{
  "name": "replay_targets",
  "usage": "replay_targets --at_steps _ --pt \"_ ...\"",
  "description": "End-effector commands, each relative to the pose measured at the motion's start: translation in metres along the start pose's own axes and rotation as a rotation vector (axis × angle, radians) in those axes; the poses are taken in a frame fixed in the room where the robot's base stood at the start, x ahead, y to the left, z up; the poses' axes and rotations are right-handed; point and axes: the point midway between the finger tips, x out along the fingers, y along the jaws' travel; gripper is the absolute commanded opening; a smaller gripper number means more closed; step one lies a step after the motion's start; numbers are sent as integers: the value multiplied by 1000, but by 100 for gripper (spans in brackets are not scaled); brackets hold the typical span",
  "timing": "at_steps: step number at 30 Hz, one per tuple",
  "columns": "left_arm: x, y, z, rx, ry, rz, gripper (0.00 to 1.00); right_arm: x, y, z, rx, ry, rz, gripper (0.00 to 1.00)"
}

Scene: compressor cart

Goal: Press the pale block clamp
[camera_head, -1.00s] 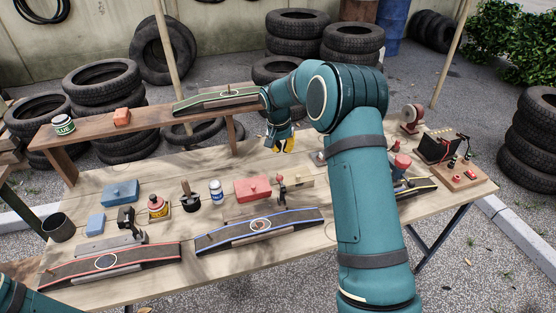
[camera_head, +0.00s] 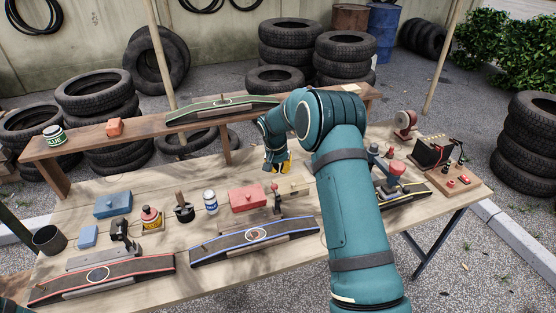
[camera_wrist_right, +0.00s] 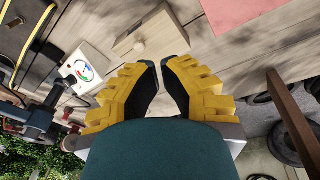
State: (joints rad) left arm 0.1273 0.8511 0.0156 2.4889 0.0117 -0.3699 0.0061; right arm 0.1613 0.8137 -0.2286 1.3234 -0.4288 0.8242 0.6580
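The pale block clamp (camera_head: 294,185) is a light wooden block with a small round knob, on the table right of the red block. In the right wrist view, the pale block (camera_wrist_right: 158,35) lies just past my fingertips, its knob facing me. My right gripper (camera_head: 277,168) points down above the table, behind and slightly left of the pale block. In the right wrist view, its yellow, black-padded fingers (camera_wrist_right: 160,66) are nearly together with a narrow gap and nothing between them. They look apart from the block.
The red block (camera_head: 248,198) is close on the left, with a small upright lever (camera_head: 276,198) beside it. A blue-edged curved strip (camera_head: 255,239) lies in front. A raised wooden shelf (camera_head: 80,145) runs behind. A white-faced gauge (camera_wrist_right: 80,72) shows near the pale block.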

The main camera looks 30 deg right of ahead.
Motion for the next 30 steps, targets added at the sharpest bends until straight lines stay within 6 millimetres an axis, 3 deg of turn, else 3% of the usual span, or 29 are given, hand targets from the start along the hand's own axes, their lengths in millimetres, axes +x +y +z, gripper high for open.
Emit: replay_targets --at_steps 3,14,30 --pt "2 -1 1 1 -2 0 47 26 0 1 -1 -3 2 0" --pt "0 0 0 0 -1 0 47 10 0 34 -2 0 0 0" --pt "1 0 0 0 -1 0 47 9 0 37 0 3 -1 0"
